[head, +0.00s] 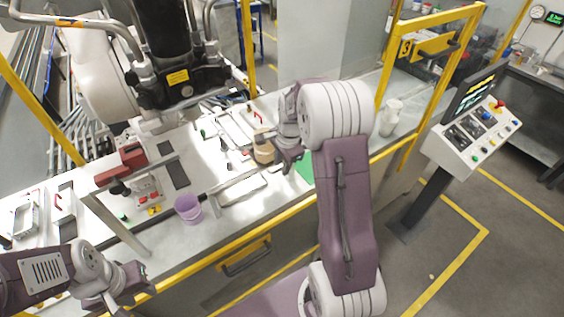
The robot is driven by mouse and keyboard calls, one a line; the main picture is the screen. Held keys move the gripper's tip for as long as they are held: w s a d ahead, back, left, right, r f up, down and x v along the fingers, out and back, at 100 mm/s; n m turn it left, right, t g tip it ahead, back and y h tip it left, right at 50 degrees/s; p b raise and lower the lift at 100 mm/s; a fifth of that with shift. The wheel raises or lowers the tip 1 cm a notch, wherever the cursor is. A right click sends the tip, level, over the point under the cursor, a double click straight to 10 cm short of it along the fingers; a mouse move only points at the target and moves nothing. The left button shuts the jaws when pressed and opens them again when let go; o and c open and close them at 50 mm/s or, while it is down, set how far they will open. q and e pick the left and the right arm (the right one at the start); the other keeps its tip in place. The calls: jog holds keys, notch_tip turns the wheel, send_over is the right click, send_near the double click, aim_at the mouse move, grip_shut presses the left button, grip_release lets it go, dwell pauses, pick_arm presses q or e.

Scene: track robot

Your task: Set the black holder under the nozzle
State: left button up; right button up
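My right gripper (284,158) is over the middle of the workbench, beside a tan, cup-like object (264,152). Its fingers are small and partly covered by my own wrist, so I cannot tell whether it touches or grips that object. A dark bar-like piece (236,182) lies on the bench left of this gripper; I cannot tell whether it is the black holder. A red device (127,160) stands at the left of the bench with a dark part below it; I cannot make out a nozzle for certain. My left gripper (128,297) is low at the bench's front left, apart from these things.
A purple cup (188,209) stands near the bench's front edge. A pale tray (241,190) lies right of it. Yellow frame posts (398,70) and a front rail border the bench. A white jug (390,117) stands at right, and a control panel (472,130) stands beyond the bench.

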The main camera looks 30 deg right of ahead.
jog(key=shift+a+f, duration=0.1)
jog(key=shift+a, duration=0.3)
jog(key=shift+d, duration=0.1)
grip_shut()
dwell(1.0)
